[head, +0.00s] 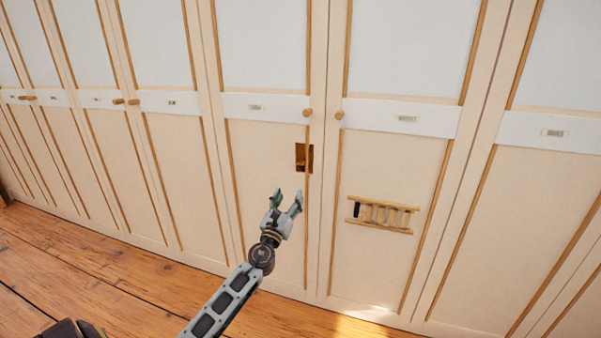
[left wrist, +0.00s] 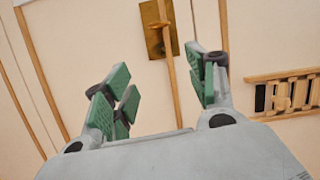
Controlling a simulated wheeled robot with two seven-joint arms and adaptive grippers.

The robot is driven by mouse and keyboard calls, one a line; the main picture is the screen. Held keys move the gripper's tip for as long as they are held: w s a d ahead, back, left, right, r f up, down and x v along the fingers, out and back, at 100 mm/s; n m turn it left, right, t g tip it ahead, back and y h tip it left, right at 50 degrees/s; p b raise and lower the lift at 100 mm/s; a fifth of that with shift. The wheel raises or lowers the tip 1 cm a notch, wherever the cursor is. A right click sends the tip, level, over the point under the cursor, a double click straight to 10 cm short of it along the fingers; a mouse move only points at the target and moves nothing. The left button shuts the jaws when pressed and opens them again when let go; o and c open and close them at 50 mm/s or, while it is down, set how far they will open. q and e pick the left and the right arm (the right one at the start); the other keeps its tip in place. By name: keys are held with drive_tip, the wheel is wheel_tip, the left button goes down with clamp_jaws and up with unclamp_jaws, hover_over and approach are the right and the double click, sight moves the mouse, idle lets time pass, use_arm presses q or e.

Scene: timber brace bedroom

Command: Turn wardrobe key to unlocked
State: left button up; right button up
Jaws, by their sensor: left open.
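The wardrobe (head: 265,180) is a long row of pale doors with wooden trim. A brass lock plate (head: 299,157) sits on one door below a round knob, partly crossed by a trim strip. In the left wrist view the brass plate (left wrist: 153,35) is at the top centre, with a small raised part that may be the key; its turn angle is too small to tell. My left gripper (head: 285,197) is open and empty, below and slightly left of the plate in the head view, apart from it. Its green-padded fingers (left wrist: 160,92) frame the space below the plate. My right gripper is not in view.
A small ladder-like wooden rack (head: 382,214) is on the door to the right, also in the left wrist view (left wrist: 285,93). Round wooden knobs (head: 339,115) stick out from the doors.

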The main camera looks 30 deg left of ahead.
use_arm(q)
drive_tip(key=r, duration=0.1)
drive_tip(key=m, duration=0.1)
drive_tip(key=r+t+b, duration=0.1)
drive_tip(key=shift+s+d+r, duration=0.25)
drive_tip(key=shift+s+r, duration=0.1)
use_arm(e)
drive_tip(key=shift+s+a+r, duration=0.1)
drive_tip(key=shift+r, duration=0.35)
use_arm(q)
drive_tip(key=shift+w, duration=0.15)
approach(300, 162)
drive_tip(key=shift+d+x, duration=0.55)
drive_tip(key=shift+x, duration=2.05)
drive_tip(key=shift+a+x, duration=0.2)
drive_tip(key=shift+x, duration=0.65)
drive_tip(key=shift+a+x, duration=0.2)
drive_tip(key=shift+x, duration=0.65)
drive_tip(key=shift+w+a, duration=0.1)
drive_tip(key=shift+w, duration=0.45)
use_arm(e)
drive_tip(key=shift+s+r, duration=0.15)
use_arm(q)
drive_tip(key=shift+r, duration=0.1)
